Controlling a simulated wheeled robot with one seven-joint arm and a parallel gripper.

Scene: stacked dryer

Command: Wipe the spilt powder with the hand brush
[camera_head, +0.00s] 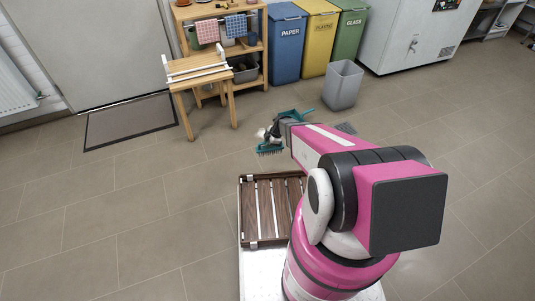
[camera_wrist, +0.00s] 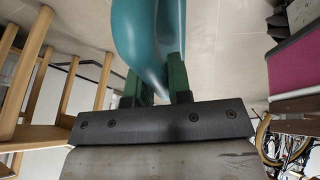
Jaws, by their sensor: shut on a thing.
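The teal hand brush (camera_head: 269,149) is held out over the floor, with its bristles pointing down in the head view. My gripper (camera_head: 277,130) is shut on it. In the wrist view, the green fingers of my gripper (camera_wrist: 160,82) close around the smooth teal handle (camera_wrist: 138,35). I cannot tell whether the bristles touch the floor. I cannot make out the spilt powder in either view; my arm hides part of the floor.
A wooden bench (camera_head: 197,68) and a doormat (camera_head: 130,122) are at left. A slatted wooden crate (camera_head: 246,207) sits near my base.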

